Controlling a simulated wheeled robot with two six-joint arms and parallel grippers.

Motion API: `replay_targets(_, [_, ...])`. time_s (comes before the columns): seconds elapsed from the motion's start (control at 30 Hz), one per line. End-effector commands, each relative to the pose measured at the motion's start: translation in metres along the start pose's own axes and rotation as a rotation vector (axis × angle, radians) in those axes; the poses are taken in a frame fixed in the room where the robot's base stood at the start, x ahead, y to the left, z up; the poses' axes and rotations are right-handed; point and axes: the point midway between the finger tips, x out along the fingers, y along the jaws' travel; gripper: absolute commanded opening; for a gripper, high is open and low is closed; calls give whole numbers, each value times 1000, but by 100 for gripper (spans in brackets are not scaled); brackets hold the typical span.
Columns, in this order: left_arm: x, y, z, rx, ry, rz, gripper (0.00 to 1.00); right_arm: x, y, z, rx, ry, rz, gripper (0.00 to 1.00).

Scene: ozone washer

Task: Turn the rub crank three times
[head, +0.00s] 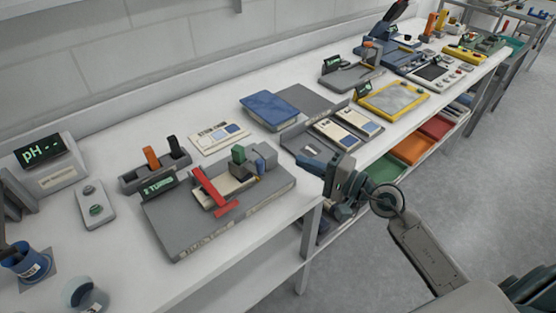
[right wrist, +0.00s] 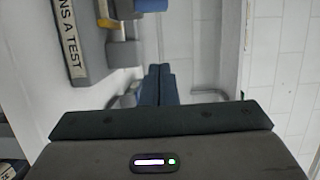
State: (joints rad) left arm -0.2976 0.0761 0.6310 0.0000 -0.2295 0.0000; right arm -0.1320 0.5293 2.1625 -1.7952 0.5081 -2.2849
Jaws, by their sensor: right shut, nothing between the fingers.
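The red rub crank (head: 212,188) lies slanted across the top of a grey station (head: 180,228) near the bench's front edge. A small display (head: 159,185) on the station shows a turns reading whose number I cannot read clearly. A green block (head: 238,155) and a grey-blue block stand behind the crank. My right gripper (head: 328,172) is to the right of the station, by the bench's front edge, apart from the crank. In the right wrist view its dark fingers (right wrist: 158,72) are together and empty. The station's lettered side (right wrist: 72,40) shows at upper left there.
A pH meter (head: 45,160) and a blue cup (head: 26,262) stand at the left. Orange and black pieces stand in a rack (head: 152,180) behind the station. A blue pad (head: 270,107) and other stations run along the bench. The floor (head: 500,180) at right is clear.

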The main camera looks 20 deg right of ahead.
Motion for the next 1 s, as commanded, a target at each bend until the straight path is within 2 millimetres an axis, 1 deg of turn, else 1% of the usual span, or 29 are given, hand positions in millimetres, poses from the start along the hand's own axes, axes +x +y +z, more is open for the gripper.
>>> replay_targets(0.03, [-5,0,0,0,0,0,0,6,-4,0,4,2,-5,0])
replay_targets(0.37, [-24,-3,3,1,-3,-1,0,48,-4,0,5,0,-4,0])
replay_targets(0.5, [-36,-5,3,1,-5,-2,0,51,-4,19,5,0,-1,0])
replay_targets(0.63, [-42,-7,2,2,-4,-4,0,54,-3,30,5,-1,-1,0])
replay_targets(0.8, [-45,-8,3,2,-5,-4,0,56,-1,38,2,-1,0,0])
replay_targets(1.0, [-45,-8,3,2,-5,-4,0,56,0,39,0,-1,0,0])
